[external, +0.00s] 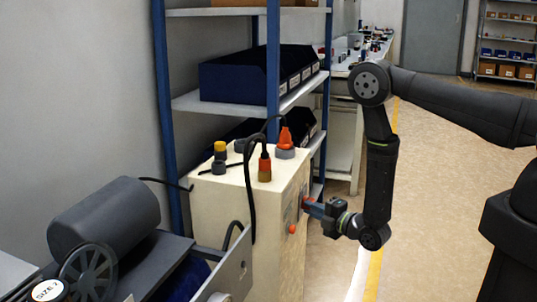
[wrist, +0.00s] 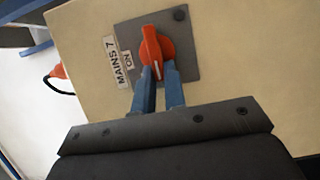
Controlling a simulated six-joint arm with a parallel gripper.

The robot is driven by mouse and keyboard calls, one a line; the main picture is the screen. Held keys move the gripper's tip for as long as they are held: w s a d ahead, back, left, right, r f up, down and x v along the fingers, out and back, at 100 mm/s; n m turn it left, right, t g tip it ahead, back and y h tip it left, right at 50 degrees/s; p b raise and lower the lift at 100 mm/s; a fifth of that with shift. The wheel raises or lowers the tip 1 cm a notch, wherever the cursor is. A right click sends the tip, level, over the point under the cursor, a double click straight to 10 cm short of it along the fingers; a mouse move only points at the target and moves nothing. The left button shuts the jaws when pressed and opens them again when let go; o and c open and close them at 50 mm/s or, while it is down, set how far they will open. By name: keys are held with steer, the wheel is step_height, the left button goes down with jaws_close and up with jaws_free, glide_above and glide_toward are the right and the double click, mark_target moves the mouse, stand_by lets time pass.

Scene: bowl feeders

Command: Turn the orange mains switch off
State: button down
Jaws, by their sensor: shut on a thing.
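The orange mains switch (wrist: 152,46) is a rotary knob on a grey square plate (wrist: 186,65) on the cream cabinet's face. A label reading "MAINS 7" and "ON" (wrist: 122,62) is beside it in the wrist view. A white mark shows on the knob near my fingers. My gripper (wrist: 158,75) has its two blue fingers shut on the lower end of the knob's handle. In the external view my gripper (external: 307,203) reaches the cabinet's right-hand face, and the fingers mostly hide the switch there.
The cream cabinet (external: 220,205) has connectors and cables on top. A round orange-red button (external: 292,229) is below my gripper on the same face. A blue shelf rack (external: 273,70) stands behind. A grey machine (external: 105,218) is at left. The floor (external: 430,200) at right is clear.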

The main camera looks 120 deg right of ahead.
steer(key=shift+w+d+r, duration=0.1)
steer(key=shift+w+d, duration=0.05)
steer(key=c, duration=1.5)
jaws_free()
steer(key=v, duration=1.2)
steer(key=x, duration=1.1)
steer(key=shift+w+d, duration=0.1)
steer(key=shift+d, duration=0.25)
